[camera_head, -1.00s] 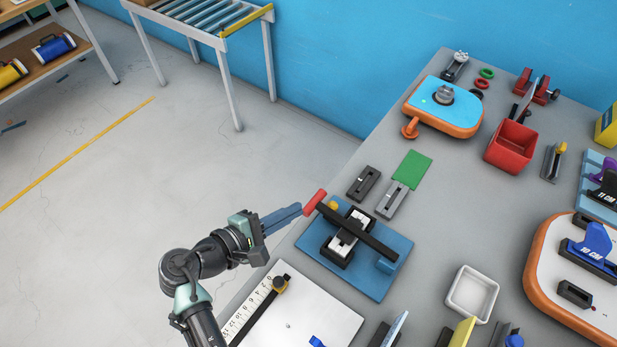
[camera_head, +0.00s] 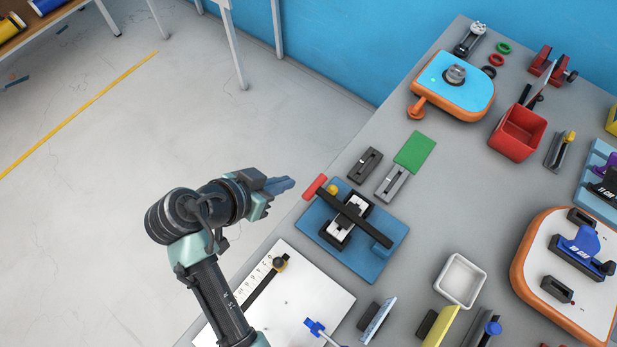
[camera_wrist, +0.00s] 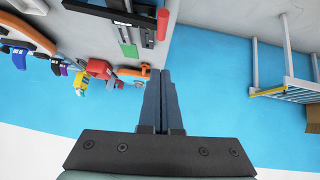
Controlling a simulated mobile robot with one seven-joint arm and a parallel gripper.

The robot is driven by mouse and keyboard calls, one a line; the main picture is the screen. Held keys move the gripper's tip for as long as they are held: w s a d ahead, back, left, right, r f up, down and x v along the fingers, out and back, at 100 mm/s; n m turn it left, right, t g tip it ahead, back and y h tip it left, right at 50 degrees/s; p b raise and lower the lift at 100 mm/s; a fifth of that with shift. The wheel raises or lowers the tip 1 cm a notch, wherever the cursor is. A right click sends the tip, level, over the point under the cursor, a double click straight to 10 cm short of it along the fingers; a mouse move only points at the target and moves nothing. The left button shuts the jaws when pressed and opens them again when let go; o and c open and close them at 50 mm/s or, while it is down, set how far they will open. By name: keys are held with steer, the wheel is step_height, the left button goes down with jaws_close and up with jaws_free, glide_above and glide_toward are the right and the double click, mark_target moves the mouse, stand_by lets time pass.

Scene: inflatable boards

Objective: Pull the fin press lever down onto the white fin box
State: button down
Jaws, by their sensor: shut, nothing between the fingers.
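The fin press stands on a blue base plate (camera_head: 385,261) near the table's left edge. Its dark lever (camera_head: 356,220) lies across the white fin box (camera_head: 346,226), which shows on both sides of it. Whether the lever touches the box I cannot tell. The lever's red handle (camera_head: 315,187) points to the upper left, past the table edge. My gripper (camera_head: 290,183) is shut and empty, a short way left of the red handle and apart from it. In the wrist view the closed blue fingers (camera_wrist: 160,82) point forward, and the red handle (camera_wrist: 163,23) shows above them.
Grey and black fin boxes and a green sheet (camera_head: 415,152) lie behind the press. A white board with a ruler (camera_head: 300,300) lies in front. A white tray (camera_head: 483,283) stands to the right. Open floor lies left of the table.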

steer(key=p, duration=0.2)
glide_above(311, 186)
steer(key=s+a, duration=0.1)
steer(key=s, duration=0.1)
steer(key=f, duration=0.5)
steer(key=shift+w+a+f, duration=0.15)
steer(key=shift+w+f, duration=0.1)
steer(key=shift+f, duration=0.05)
steer(key=f, duration=0.3)
steer(key=shift+w+d+f, duration=0.1)
steer(key=shift+d+f, duration=0.05)
steer(key=shift+d, duration=0.15)
steer(key=shift+f, duration=0.7)
step_height(311, 186, down, 2)
steer(key=shift+w+a+f+b, duration=0.1)
steer(key=shift+a+b, duration=0.05)
steer(key=shift+b, duration=1.1)
steer(key=shift+r, duration=0.2)
